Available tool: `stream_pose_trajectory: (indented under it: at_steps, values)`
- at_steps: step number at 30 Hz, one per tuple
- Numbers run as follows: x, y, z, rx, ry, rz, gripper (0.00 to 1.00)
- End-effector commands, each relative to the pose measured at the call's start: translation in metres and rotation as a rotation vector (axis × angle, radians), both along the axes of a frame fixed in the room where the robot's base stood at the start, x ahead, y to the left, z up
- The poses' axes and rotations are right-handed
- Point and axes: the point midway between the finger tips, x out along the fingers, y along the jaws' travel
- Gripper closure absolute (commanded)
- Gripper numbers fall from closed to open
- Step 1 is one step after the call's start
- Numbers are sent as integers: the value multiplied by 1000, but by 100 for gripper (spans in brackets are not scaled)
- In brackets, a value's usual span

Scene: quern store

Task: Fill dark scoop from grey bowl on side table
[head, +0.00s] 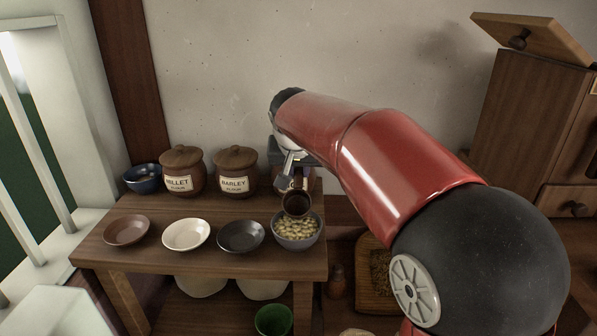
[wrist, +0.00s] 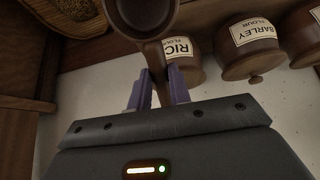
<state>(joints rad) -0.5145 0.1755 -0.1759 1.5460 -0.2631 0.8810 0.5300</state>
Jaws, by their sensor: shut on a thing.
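The grey bowl (head: 279,241) stands at the right end of the side table (head: 200,262) in the head view, filled with pale beans or grains. The dark scoop (head: 296,204) is above the bowl's far rim, its round mouth facing the camera; its inside looks dark, and I see no grains in it. In the wrist view the brown scoop (wrist: 142,14) is at the top, its handle running down between my fingers. My gripper (wrist: 158,84) is shut on that handle. In the head view my gripper (head: 288,182) is partly hidden by its own wrist.
Brown (head: 127,230), cream (head: 186,235) and black (head: 240,236) dishes stand in a row left of the bowl. Millet (head: 182,171) and barley (head: 236,172) jars stand behind, with a rice jar (wrist: 184,62) near my gripper. A dark blue bowl (head: 142,178) is far left.

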Motion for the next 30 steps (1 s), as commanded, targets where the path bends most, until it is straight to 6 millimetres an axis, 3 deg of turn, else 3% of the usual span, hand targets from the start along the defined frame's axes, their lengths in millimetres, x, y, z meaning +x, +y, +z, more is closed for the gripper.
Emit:
stream_pose_trajectory:
  at_steps: [19,30]
  values:
    - [0,0,-52,0,2,0,100]
    - [-22,1,-46,0,19,-1,100]
